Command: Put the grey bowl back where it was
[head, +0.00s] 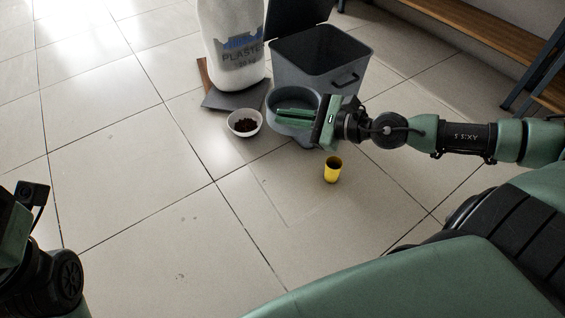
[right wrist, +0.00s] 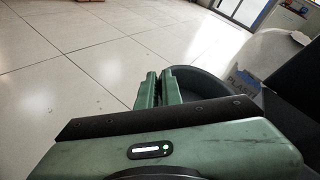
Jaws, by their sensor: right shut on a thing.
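The grey bowl (head: 292,95) is near the middle of the head view, in front of the grey bin. My right gripper (head: 295,115) reaches in from the right and is shut on its rim. In the right wrist view the fingers (right wrist: 158,88) close at the near side of the bowl (right wrist: 205,82). The bowl looks roughly level; I cannot tell whether it touches the floor. Part of the bowl is hidden by the gripper. Of my left arm only the wrist end shows at the lower left of the head view; its fingers are out of frame.
A white bowl with dark contents (head: 244,123) is left of the grey bowl. A yellow cup (head: 333,170) stands in front. The grey bin (head: 340,62), plaster bag (head: 232,45) and a grey slab (head: 225,98) are behind. A wooden bench (head: 470,30) is upper right. Tiles at left are clear.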

